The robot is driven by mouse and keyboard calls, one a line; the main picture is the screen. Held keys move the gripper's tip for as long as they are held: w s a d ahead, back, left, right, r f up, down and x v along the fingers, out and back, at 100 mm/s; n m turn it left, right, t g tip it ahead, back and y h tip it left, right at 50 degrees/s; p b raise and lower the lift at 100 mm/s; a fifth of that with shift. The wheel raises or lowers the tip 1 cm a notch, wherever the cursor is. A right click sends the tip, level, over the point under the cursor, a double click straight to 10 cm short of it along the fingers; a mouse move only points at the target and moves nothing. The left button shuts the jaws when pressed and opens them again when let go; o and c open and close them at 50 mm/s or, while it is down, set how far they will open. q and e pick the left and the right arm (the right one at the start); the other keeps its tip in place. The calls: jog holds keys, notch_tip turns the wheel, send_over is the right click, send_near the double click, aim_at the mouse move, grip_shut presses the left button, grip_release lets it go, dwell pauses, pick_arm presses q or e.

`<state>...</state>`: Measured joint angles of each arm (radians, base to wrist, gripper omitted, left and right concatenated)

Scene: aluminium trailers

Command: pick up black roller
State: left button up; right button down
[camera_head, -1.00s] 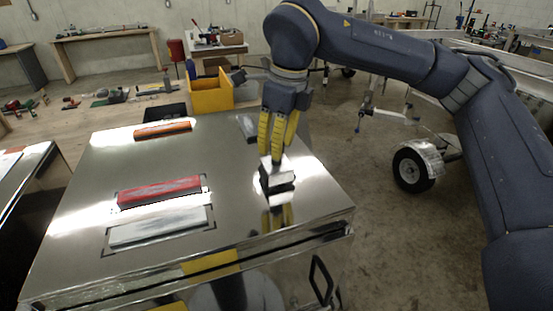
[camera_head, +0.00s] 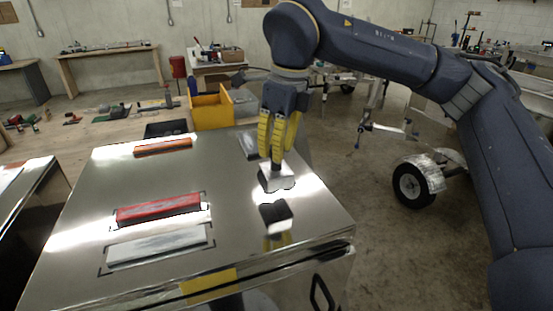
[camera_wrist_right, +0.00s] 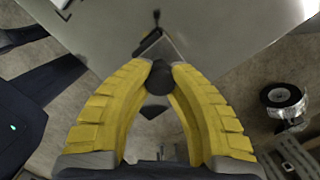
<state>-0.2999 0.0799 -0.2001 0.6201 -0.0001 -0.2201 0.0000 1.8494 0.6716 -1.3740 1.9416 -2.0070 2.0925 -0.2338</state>
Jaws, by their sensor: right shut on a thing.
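My right gripper (camera_head: 276,160) points down over the right part of a shiny metal table (camera_head: 165,225). Its yellow fingers are closed on the black roller (camera_head: 278,185). In the head view the roller has a bright, glaring top and a dark lower edge. It is held a little above the table, with a gap between it and its dark reflection. In the right wrist view the roller (camera_wrist_right: 160,77) is a dark round shape between the two fingertips (camera_wrist_right: 161,66). The fingers hide part of it. My left gripper is not in view.
On the table lie an orange bar (camera_head: 163,146), a red bar (camera_head: 158,208) and a whitish bar (camera_head: 157,246). A grey flat piece (camera_head: 249,145) lies behind the gripper. A yellow bin (camera_head: 211,110) stands beyond the table. A trailer wheel (camera_head: 411,186) stands at right.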

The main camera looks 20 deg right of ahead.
notch_tip(320, 180, up, 17)
dwell(0.4)
jog(key=shift+f, duration=0.15)
